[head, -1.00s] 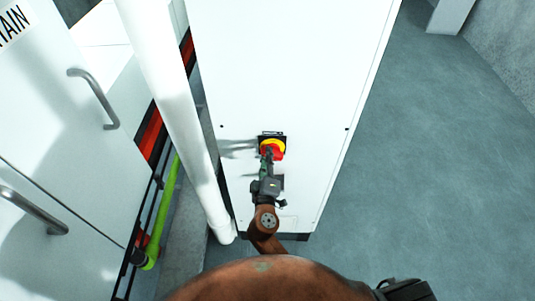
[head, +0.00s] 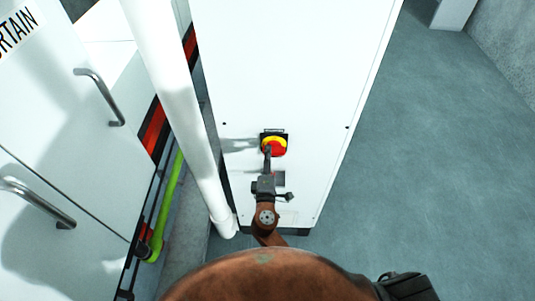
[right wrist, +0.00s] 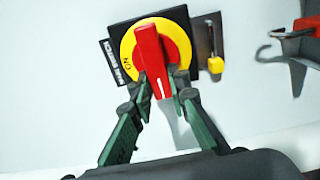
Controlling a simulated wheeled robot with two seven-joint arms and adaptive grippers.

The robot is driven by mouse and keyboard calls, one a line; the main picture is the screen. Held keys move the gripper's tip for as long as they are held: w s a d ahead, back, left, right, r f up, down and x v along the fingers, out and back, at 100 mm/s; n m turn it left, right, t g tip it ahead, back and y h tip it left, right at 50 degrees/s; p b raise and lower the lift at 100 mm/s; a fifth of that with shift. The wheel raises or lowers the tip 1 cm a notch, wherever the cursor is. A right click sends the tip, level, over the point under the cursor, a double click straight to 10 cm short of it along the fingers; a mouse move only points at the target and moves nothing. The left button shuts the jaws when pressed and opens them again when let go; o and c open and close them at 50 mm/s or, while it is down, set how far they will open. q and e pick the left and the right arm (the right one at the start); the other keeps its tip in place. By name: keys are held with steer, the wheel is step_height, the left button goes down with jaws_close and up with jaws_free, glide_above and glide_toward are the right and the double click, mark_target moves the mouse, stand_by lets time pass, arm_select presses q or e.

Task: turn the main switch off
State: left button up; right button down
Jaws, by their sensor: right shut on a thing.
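The main switch has a red handle (right wrist: 152,55) on a yellow disc (right wrist: 180,40) and a black plate (right wrist: 99,62), on the front of a white cabinet (head: 290,60). In the right wrist view the handle stands roughly upright, its white-marked end pointing down, and the word ON is at the disc's left. My right gripper (right wrist: 159,88) is shut on the lower part of the handle, one finger on each side. In the head view the switch (head: 274,145) shows just beyond my right gripper (head: 267,150), which partly covers it. My left gripper is not in view.
A yellow padlock (right wrist: 216,65) hangs right of the switch in the wrist view, with a red part (right wrist: 300,30) farther right. A thick white pipe (head: 170,90) runs left of the cabinet. Doors with metal handles (head: 100,95) stand at left. Floor at right (head: 430,150) is clear.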

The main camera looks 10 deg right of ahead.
steer(key=shift+f, duration=0.1)
steer(key=c, duration=1.8)
jaws_free()
steer(key=shift+c, duration=0.2)
steer(key=v, duration=1.2)
